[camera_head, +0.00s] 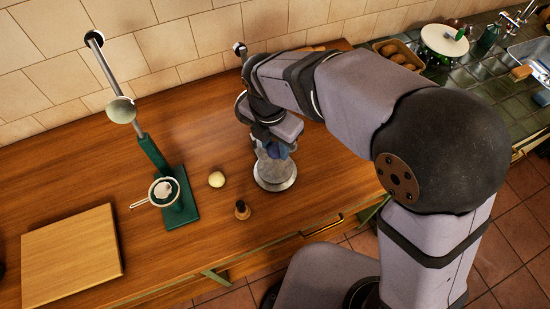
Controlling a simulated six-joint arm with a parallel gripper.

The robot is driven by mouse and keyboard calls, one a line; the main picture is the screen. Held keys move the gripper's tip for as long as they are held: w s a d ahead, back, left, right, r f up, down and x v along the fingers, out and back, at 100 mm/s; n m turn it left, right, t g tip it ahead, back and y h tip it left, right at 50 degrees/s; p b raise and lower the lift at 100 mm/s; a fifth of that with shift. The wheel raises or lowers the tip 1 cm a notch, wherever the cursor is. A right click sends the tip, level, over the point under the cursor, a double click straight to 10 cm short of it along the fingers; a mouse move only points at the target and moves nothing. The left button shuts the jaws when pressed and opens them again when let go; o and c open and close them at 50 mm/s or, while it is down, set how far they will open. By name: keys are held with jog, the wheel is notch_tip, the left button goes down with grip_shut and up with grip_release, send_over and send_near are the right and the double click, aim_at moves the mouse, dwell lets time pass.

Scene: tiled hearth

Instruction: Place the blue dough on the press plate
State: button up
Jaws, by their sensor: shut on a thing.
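My gripper (277,142) reaches down over the right part of the wooden counter. It is shut on the blue dough (279,151), which is partly hidden by the gripper. Just below it is a greyish, see-through-looking vessel (274,173) on a round pale base; whether the dough touches it I cannot tell. The green press (179,205) stands to the left, its lever raised against the wall side. A round cup with a handle (163,192) holding something white sits over its base. I cannot tell which part is the press plate.
A pale yellow ball (216,179) and a small brown wooden piece (242,210) lie between the press and the vessel. A wooden board (72,255) is at the front left. The tiled wall bounds the back. The counter between board and press is clear.

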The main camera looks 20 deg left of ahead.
aim_at(274, 155)
jog(key=shift+f+p, duration=0.65)
jog(key=shift+f, duration=2.75)
jog(key=shift+f, duration=0.1)
jog(key=o, duration=1.1)
jog(key=shift+c, duration=0.2)
jog(key=r, duration=0.4)
jog(key=s+r+b, duration=0.1)
jog(key=r, duration=0.3)
jog(key=r+b, duration=0.1)
jog(key=r, duration=0.3)
jog(key=shift+s+a+r, duration=0.1)
jog(key=shift+s+a, duration=0.05)
jog(key=shift+s, duration=0.1)
